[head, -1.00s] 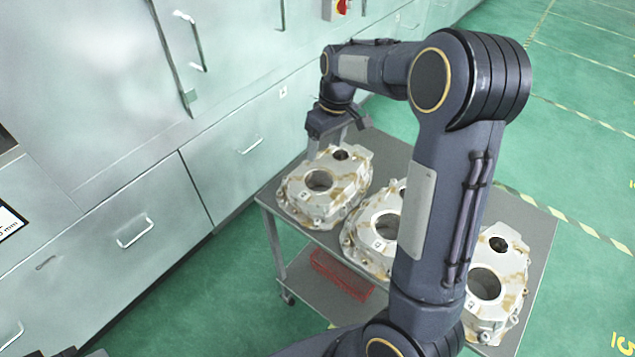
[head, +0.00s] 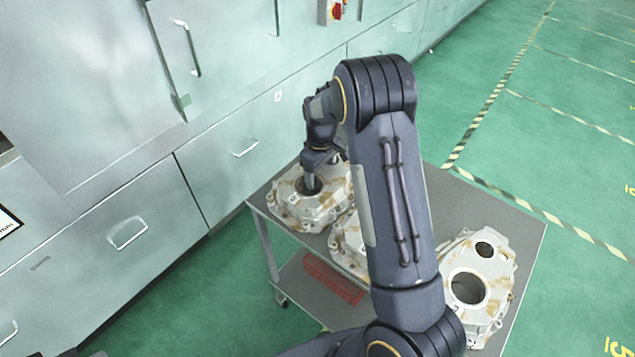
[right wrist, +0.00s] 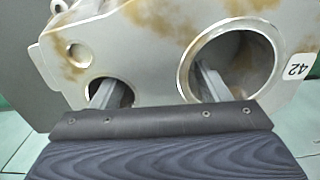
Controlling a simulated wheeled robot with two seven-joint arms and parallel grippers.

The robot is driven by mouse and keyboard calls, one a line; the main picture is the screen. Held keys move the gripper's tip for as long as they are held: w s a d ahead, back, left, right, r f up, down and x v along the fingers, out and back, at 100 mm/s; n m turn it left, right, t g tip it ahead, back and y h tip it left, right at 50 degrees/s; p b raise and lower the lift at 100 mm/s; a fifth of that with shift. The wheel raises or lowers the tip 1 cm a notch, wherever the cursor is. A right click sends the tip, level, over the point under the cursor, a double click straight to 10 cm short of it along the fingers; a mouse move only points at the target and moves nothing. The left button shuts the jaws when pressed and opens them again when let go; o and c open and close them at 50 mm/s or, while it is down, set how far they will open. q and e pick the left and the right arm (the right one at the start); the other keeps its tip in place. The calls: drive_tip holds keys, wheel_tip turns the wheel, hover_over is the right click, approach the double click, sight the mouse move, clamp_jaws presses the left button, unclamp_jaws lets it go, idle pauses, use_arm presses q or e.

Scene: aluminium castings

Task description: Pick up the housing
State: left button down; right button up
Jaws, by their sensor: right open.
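Three pale cast housings with brown stains stand on a grey cart. My right gripper (head: 322,174) is at the far left housing (head: 287,204), pointing down from above. In the right wrist view, my right gripper (right wrist: 158,90) is open, with one finger in the large round bore and the other in the smaller hole of this housing (right wrist: 150,45). A metal web lies between the fingers. I cannot tell whether they touch it. A label reading 42 sits beside the bore. My left gripper is not in view.
The middle housing (head: 343,247) is partly hidden behind my right arm, close to the far left one. The near right housing (head: 496,250) stands apart. The cart top (head: 525,222) has free room at its right edge. A red tray (head: 335,277) lies on the lower shelf. Cabinets (head: 215,165) stand to the left.

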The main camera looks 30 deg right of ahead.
drive_tip(key=shift+c, duration=0.4)
clamp_jaws()
drive_tip(key=shift+w+r, duration=0.1)
drive_tip(key=shift+r, duration=0.05)
drive_tip(key=shift+r, duration=0.1)
